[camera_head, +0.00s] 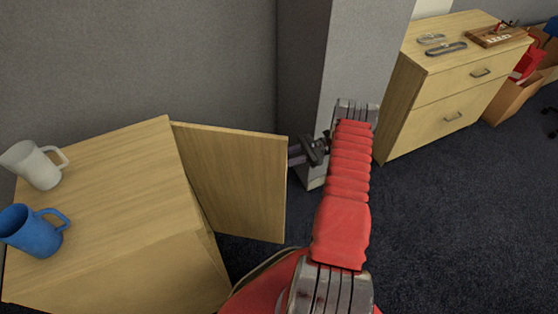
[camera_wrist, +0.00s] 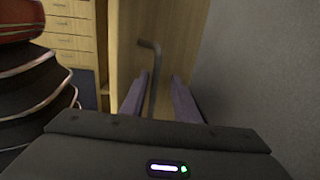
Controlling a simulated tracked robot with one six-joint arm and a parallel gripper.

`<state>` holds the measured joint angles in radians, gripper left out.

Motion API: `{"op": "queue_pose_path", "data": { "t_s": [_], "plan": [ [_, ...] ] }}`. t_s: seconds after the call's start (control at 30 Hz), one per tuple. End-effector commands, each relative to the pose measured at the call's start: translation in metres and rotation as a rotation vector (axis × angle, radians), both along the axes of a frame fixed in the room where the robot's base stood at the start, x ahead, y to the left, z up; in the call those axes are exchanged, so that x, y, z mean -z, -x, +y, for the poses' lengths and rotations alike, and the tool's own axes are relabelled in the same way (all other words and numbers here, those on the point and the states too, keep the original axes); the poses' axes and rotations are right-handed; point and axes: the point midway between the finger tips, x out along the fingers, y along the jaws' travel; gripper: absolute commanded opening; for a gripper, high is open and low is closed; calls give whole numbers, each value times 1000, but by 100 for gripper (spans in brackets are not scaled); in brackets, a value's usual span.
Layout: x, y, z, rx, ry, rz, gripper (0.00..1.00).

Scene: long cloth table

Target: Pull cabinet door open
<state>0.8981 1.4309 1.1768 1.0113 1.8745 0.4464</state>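The wooden cabinet (camera_head: 120,190) stands at the left in the head view. Its door (camera_head: 235,180) is swung well open, standing out from the cabinet's side. My gripper (camera_head: 294,155) is at the door's outer edge, its tips partly hidden behind the door. In the wrist view, the door (camera_wrist: 185,35) fills the middle and a grey bar handle (camera_wrist: 154,65) stands out from it. The purple fingers of my gripper (camera_wrist: 160,90) are apart, with the handle between them, closer to the left finger. I see gaps around the handle, so no grip shows.
A white mug (camera_head: 35,165) and a blue mug (camera_head: 30,232) stand on the cabinet top. A grey pillar (camera_head: 355,60) rises close behind my arm. A drawer cabinet (camera_head: 440,90) stands at the right, with cardboard boxes (camera_head: 512,98) beyond. Dark carpet (camera_head: 470,220) is clear at the right.

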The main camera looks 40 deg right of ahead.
Motion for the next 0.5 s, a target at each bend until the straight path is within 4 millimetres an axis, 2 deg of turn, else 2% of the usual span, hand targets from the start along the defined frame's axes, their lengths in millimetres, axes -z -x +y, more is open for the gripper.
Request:
{"op": "queue_pose_path", "data": {
  "t_s": [0.5],
  "plan": [
    [2,16,-58,2,0,-1,28]
  ]
}}
